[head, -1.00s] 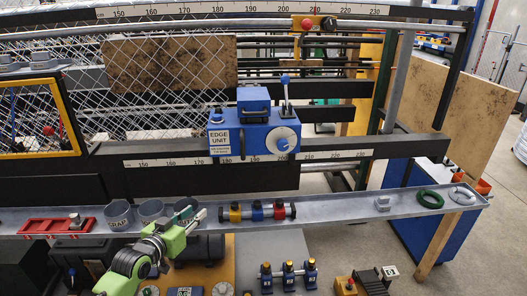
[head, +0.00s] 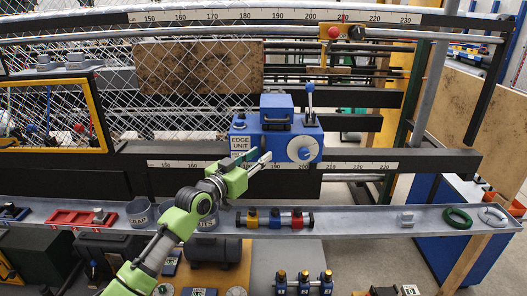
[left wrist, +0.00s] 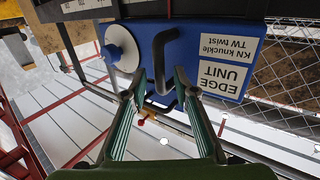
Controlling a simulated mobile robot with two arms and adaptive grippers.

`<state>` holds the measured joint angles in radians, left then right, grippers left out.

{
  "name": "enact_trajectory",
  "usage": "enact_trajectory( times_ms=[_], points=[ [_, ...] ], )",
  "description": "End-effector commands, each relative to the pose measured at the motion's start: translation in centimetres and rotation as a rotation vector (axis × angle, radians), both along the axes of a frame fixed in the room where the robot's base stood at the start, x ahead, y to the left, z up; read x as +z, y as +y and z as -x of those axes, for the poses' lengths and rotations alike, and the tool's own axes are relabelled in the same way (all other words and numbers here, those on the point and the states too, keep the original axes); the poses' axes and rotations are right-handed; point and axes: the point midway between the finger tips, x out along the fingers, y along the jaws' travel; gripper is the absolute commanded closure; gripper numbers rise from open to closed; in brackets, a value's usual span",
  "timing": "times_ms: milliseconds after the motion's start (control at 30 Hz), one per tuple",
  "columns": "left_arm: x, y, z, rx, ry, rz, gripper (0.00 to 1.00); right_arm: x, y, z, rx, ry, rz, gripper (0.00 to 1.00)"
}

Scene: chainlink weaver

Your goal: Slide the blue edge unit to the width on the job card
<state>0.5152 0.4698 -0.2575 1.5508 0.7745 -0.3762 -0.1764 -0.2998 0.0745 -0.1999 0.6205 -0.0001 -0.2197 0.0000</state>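The blue edge unit (head: 262,141) sits on the black lower rail, upright, with a white label, a white dial with a blue knob, and a lever on top. It also fills the top of the left wrist view (left wrist: 203,45). A black bar handle (left wrist: 160,62) stands out from its face. My left gripper (head: 262,162) is in front of the unit's lower face. In the left wrist view its two fingers (left wrist: 152,82) are apart, with the handle near and between their tips; contact is unclear. The rail's number scale (head: 345,166) is partly hidden. I see no readable job card. My right gripper is not in view.
A grey tray shelf (head: 370,222) runs below the rail, holding a red tray (head: 80,218), a scrap cup (head: 139,212), a coloured roller bar (head: 275,219) and a green ring (head: 457,218).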

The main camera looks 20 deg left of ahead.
Motion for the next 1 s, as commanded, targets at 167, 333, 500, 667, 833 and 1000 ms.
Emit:
enact_trajectory(
  times_ms=[167, 333, 500, 667, 833, 1000],
  points=[
    [0.1, -0.6, -2.0, 0.000, -0.001, 0.001, 0.73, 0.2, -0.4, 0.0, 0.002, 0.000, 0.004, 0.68],
    [0.0, -0.8, -2.6, 0.000, -0.001, -0.001, 0.73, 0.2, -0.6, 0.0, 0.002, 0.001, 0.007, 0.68],
    [0.0, -0.9, -2.7, 0.000, -0.001, -0.001, 0.73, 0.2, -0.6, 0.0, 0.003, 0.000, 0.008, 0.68],
    [0.0, -0.9, -2.7, 0.000, -0.001, -0.001, 0.91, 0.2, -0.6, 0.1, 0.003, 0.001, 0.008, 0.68],
    [0.0, -0.8, -2.7, 0.000, -0.001, 0.000, 1.00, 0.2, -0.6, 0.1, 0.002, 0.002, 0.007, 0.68],
    [-0.2, -0.2, -2.5, 0.002, -0.002, -0.003, 1.00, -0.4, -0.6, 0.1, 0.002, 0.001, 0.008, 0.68]
  ],
)
